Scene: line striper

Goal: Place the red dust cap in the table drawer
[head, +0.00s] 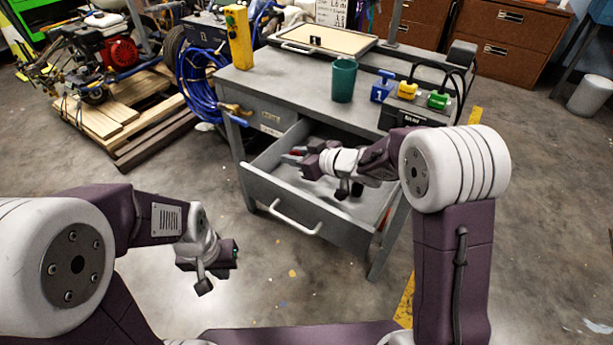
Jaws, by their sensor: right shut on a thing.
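The grey table (300,92) has its drawer (292,192) pulled open toward me, with a pale curved handle (296,222) on its front. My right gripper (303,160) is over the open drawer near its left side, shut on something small. A bit of red, which looks like the red dust cap (296,152), shows at its tips, mostly hidden by the gripper. I cannot tell whether it touches the drawer floor. My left gripper (222,268) hangs over bare floor, left of and in front of the drawer, apart from everything; its jaw gap is unclear.
On the tabletop stand a green cup (343,80), a yellow box (238,38), a framed tray (325,38) and a black holder (402,118) with blue, yellow and green pieces. A blue hose coil (200,85) is left of the table. The front floor is clear.

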